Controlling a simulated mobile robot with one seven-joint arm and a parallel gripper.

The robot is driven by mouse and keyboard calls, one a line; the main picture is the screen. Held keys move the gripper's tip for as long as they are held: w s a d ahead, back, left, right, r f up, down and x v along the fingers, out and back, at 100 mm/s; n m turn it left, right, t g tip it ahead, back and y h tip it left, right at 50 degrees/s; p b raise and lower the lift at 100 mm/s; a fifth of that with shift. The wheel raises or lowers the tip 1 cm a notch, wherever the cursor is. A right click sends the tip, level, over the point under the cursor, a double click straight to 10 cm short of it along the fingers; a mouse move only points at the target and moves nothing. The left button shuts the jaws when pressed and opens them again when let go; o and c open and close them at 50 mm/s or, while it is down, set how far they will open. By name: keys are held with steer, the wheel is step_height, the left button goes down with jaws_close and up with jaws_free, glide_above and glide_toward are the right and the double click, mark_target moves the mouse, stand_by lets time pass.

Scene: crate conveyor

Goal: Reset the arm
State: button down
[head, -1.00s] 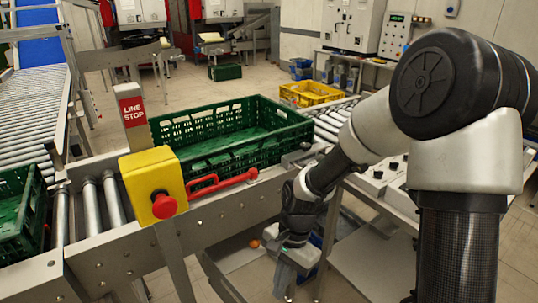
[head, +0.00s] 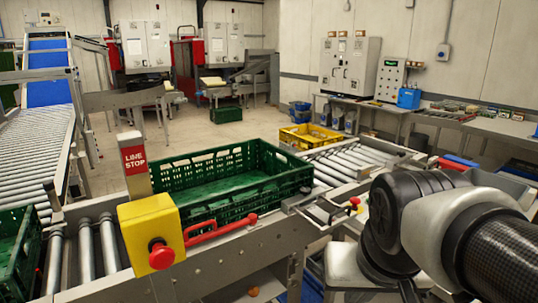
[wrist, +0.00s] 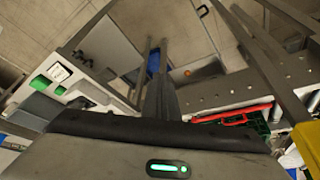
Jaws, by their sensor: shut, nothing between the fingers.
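My arm (head: 420,225) is folded low at the right of the head view, with its dark joint near the conveyor's right end. My gripper (wrist: 161,82) shows in the wrist view as dark fingers held together, with nothing between them. It hangs over the floor beside the conveyor frame. In the head view the fingers are hidden.
A green crate (head: 285,182) sits on the roller conveyor (head: 350,160). A yellow line-stop box (head: 150,222) with a red button stands in front, beside a red handle (head: 222,230). A yellow crate (head: 300,138) is behind. An orange ball-like thing (wrist: 187,73) lies on the floor.

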step_height(320, 180, up, 12)
steer(key=s+n+p, duration=0.1)
steer(key=s+p, duration=0.1)
steer(key=p, duration=0.8)
steer(key=shift+d+t, duration=0.2)
steer(key=shift+t, duration=0.2)
steer(key=shift+f, duration=0.15)
